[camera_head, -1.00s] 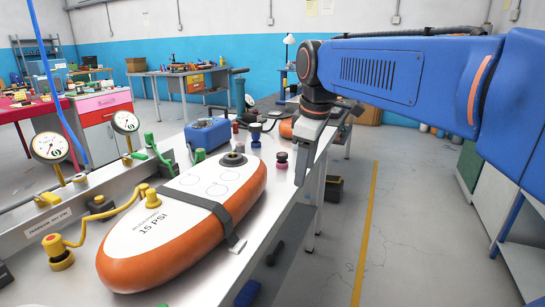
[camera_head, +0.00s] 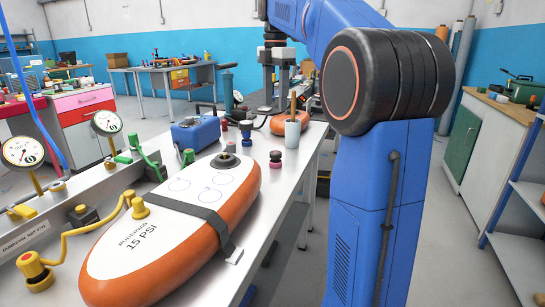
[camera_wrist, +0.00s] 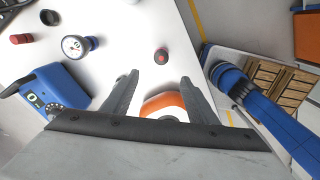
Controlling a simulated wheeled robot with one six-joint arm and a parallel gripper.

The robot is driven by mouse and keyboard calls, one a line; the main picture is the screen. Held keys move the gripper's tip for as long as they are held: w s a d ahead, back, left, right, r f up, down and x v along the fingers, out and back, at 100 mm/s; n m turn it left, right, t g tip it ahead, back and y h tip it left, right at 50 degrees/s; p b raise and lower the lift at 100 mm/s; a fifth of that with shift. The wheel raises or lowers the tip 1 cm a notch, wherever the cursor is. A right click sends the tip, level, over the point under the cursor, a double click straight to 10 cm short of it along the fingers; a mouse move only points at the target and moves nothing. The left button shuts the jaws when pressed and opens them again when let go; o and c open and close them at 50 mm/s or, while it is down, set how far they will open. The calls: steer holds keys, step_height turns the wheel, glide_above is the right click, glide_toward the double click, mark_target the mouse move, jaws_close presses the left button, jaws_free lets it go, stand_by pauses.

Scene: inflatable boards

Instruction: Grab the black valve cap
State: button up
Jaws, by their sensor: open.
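A small black round piece (camera_wrist: 49,17), which looks like a cap, lies at the upper left in the wrist view. In the head view a black round fitting (camera_head: 225,160) sits on top of the orange and white board (camera_head: 130,262); I cannot tell whether it is the valve cap. A dark cap with a pinkish-red part (camera_head: 276,158) stands on the bench right of that board. My gripper (camera_head: 280,108) points down above the bench's far part. In the wrist view its jaws (camera_wrist: 158,85) are spread and empty, with an orange and white shape visible between them.
A blue box (camera_head: 195,131), a red cap (camera_head: 224,125) and a small gauge (camera_head: 246,130) stand near the board. A grey cup (camera_head: 293,132) holding sticks is by the bench's right edge. Gauges and yellow hoses line the left side (camera_head: 107,123). Floor is free right of the bench.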

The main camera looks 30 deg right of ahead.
mark_target(276, 152)
steer(key=f, duration=1.6)
steer(key=shift+s+f, duration=0.2)
steer(key=shift+f, duration=0.1)
steer(key=c, duration=1.1)
